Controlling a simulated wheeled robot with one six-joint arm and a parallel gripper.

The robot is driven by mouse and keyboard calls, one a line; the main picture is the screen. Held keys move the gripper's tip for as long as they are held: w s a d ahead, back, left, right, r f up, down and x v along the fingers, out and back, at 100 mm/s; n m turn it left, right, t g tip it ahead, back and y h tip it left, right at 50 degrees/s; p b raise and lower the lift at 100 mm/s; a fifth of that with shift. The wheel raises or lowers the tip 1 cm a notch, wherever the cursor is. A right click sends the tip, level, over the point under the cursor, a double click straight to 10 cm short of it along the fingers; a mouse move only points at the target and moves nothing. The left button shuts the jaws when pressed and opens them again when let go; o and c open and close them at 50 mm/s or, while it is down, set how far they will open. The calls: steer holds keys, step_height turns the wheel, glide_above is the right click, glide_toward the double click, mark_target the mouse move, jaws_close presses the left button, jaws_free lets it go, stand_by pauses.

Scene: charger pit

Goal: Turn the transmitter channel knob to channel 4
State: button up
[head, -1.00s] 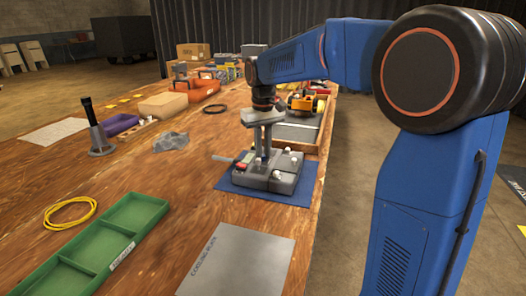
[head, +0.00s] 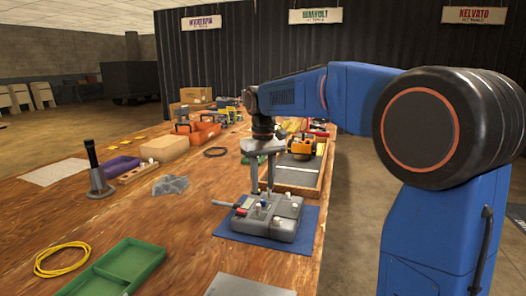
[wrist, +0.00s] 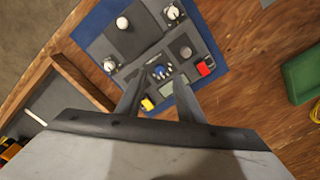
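The grey transmitter (head: 256,226) lies on a blue mat (head: 308,220) near the table's right edge. In the wrist view its face shows a small blue knob (wrist: 160,72) with pale marks around it. Beside that knob are a red button (wrist: 205,67), a yellow button (wrist: 147,104) and a small display (wrist: 166,90). My gripper (head: 262,190) points down over the transmitter, with its two fingers apart and empty. In the wrist view the fingertips (wrist: 159,82) lie either side of the blue knob; whether they are level with it is unclear. I cannot read the knob's channel.
A green tray (head: 125,270), yellow cable coil (head: 62,260), crumpled clear bag (head: 170,185) and black upright handheld device (head: 98,170) are to the left. The tabletop left of the mat is mostly clear.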

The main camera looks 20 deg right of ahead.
mark_target(263, 200)
step_height(263, 200, up, 12)
steer(key=shift+r, duration=0.2)
stand_by(0.4)
